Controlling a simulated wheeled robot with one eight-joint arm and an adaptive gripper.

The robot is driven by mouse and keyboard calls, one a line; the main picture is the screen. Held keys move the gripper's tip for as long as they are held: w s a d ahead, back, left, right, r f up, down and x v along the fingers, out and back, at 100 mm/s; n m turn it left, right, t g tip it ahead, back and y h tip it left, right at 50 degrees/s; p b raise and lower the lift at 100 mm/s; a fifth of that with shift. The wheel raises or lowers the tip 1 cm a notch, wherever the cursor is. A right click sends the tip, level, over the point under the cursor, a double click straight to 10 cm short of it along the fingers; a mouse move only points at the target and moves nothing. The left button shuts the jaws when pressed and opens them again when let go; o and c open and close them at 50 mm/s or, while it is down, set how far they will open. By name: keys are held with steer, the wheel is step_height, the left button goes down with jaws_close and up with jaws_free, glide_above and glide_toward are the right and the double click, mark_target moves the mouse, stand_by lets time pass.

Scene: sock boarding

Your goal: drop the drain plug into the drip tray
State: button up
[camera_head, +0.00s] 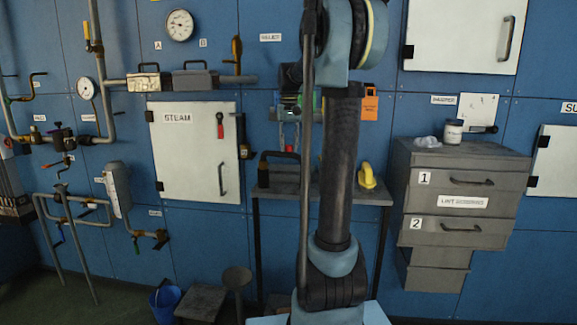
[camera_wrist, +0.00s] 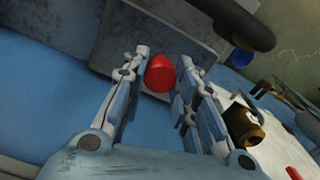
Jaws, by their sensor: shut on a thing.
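A red, rounded piece, which looks like the drain plug (camera_wrist: 159,74), sits between the fingertips of my gripper (camera_wrist: 162,72) in the wrist view. The two fingers stand on either side of it and are shut on it. Beyond it is a grey box-like body (camera_wrist: 135,38) with a thick black handle; I cannot tell whether the plug touches it. No drip tray can be identified for certain in either view. In the head view my arm rises through the middle, and my gripper cannot be made out there.
A grey bench (camera_head: 378,197) stands behind my arm with a black-handled box (camera_head: 277,172) and a yellow object (camera_head: 366,177) on it. A grey drawer cabinet (camera_head: 465,160) is at right. A blue bucket (camera_head: 165,303) and low stool (camera_head: 200,302) stand on the floor. Pipes and valves line the left wall.

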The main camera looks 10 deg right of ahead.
mark_target(289, 145)
steer(key=shift+f, duration=3.3)
steer(key=shift+f, duration=0.6)
steer(key=o, duration=1)
step_height(289, 145, up, 13)
steer(key=shift+r, duration=0.1)
